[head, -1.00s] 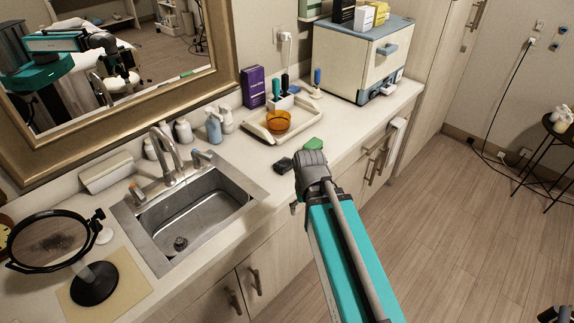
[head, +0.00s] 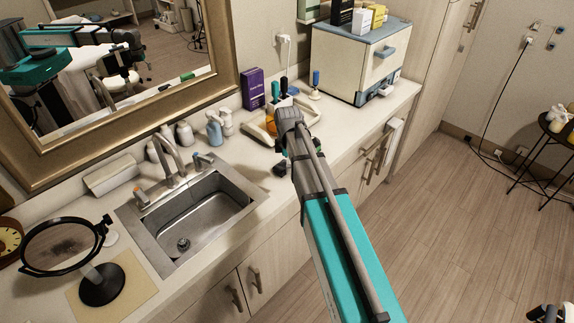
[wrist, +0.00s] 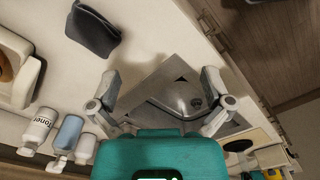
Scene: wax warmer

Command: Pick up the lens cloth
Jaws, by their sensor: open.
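A dark grey, soft-looking flat piece (wrist: 92,30) lies on the counter at the upper left of the wrist view. It may be the lens cloth, but I cannot be sure. In the head view a small part of it (head: 279,169) shows beside my arm. A green flat piece seen on the counter in the earlier head frame is now hidden behind my arm. My gripper (wrist: 161,84) is open and empty, its fingers spread, with the sink area below it in the wrist view. The dark piece is beyond the left finger, apart from it. In the head view my arm hides the gripper.
The steel sink (head: 200,210) with its faucet lies left of my arm. A tray (head: 262,136) with an amber bowl, pump bottles (head: 215,130) and a purple box (head: 253,88) stand near the wall. A white cabinet (head: 352,65) is at the far end. A round mirror (head: 62,246) stands left.

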